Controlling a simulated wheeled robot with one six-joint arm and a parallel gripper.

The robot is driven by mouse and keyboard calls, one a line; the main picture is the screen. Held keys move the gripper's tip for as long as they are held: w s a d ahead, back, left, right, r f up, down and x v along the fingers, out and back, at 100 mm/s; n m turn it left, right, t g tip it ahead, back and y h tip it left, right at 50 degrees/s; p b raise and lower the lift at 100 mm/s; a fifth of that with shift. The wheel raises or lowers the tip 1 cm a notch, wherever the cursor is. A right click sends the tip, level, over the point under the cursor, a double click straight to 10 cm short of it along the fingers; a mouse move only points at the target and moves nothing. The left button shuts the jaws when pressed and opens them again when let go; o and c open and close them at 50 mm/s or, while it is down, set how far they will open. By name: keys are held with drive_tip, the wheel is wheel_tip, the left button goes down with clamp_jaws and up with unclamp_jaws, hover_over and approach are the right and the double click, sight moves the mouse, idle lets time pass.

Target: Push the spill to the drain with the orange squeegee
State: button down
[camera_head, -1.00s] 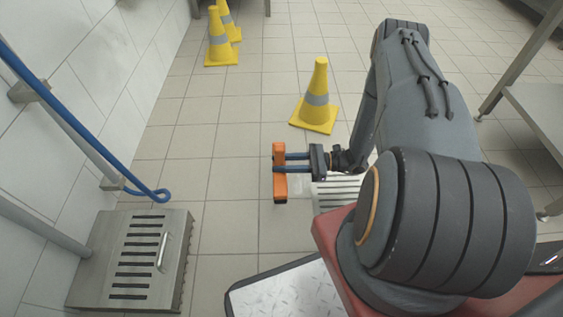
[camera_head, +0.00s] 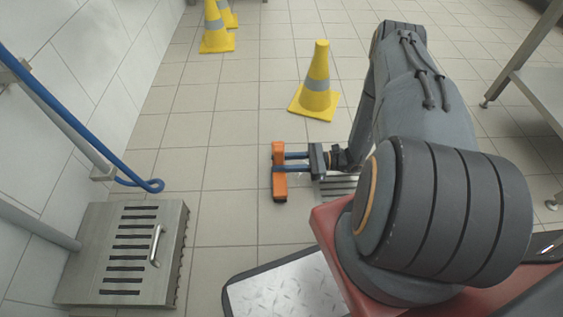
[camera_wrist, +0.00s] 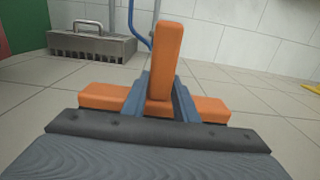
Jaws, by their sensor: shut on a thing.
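My gripper (camera_head: 286,162) is shut on the orange squeegee (camera_head: 279,185), low over the tiled floor. In the wrist view the squeegee shows as an upright orange handle (camera_wrist: 166,50) between the fingers and an orange crosspiece (camera_wrist: 207,108) below. Its lower edge is hidden, so I cannot tell whether it touches the floor. A slotted floor grate (camera_head: 340,187), which looks like the drain, lies just right of the squeegee, mostly hidden by my arm. I cannot clearly make out the spill.
A raised, slotted steel box (camera_head: 179,250) with a handle stands at left by the wall; a blue hooked rod (camera_head: 95,140) hangs above it. Yellow cones stand ahead (camera_head: 317,85) and at the back (camera_head: 215,35). A steel table (camera_head: 540,90) is at right. Tiles left of the squeegee are clear.

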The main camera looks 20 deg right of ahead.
drive_tip(key=shift+f+b, duration=0.6)
drive_tip(key=shift+f, duration=0.2)
drive_tip(key=shift+d, duration=0.1)
drive_tip(key=shift+v, duration=1.75)
drive_tip(key=shift+b+v, duration=0.5)
drive_tip(key=shift+v, duration=1.25)
wheel_tip(320, 180, up, 7)
drive_tip(key=p, duration=0.4)
drive_tip(key=shift+p, duration=0.4)
drive_tip(key=shift+r, duration=0.1)
